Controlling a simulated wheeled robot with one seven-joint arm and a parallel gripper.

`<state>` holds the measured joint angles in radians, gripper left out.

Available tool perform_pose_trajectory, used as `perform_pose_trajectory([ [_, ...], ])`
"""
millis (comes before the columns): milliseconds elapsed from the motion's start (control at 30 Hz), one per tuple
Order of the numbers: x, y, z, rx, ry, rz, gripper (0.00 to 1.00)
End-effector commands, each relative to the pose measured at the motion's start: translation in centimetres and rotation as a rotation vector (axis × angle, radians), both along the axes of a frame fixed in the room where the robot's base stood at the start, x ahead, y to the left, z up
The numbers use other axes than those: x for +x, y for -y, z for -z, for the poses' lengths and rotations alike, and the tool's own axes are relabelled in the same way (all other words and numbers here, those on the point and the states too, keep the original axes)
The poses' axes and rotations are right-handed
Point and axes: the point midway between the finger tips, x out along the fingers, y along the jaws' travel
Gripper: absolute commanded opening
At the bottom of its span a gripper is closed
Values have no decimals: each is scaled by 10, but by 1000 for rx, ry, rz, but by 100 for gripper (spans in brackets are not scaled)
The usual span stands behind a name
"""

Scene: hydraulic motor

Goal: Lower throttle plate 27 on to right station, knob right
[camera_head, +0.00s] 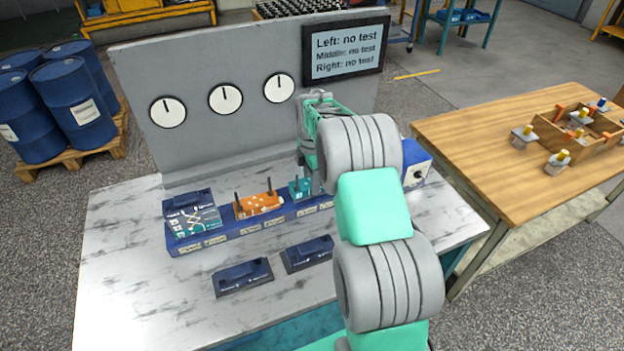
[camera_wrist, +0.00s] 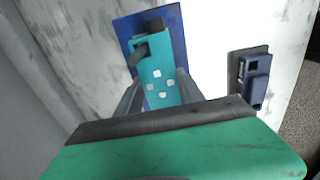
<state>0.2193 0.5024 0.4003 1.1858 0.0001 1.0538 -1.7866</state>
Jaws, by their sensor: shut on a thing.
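In the wrist view, my gripper (camera_wrist: 160,82) has its two grey fingers on either side of a teal plate (camera_wrist: 156,68) and is shut on it. The plate has several white square marks and a dark grey knob (camera_wrist: 139,53) at its upper left. A dark blue base (camera_wrist: 127,24) lies behind it; I cannot tell whether they touch. In the head view, a long blue base (camera_head: 213,246) carries a patterned plate at left, an orange plate (camera_head: 259,204) in the middle and a teal part (camera_head: 301,187) toward the right.
Two dark blue blocks (camera_head: 243,277) (camera_head: 307,253) lie on the marble table (camera_head: 130,270) in front of the base. A panel with three gauges and a screen (camera_head: 344,52) stands behind. A blue box (camera_head: 416,164) is at right. The table's left side is clear.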

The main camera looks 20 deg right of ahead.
Motion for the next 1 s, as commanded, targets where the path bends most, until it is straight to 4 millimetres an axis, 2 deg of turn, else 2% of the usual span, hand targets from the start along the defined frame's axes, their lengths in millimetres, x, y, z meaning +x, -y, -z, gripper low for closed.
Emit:
perform_pose_trajectory([
  [1000, 1, 0, 9, -1, 3, 0, 0],
])
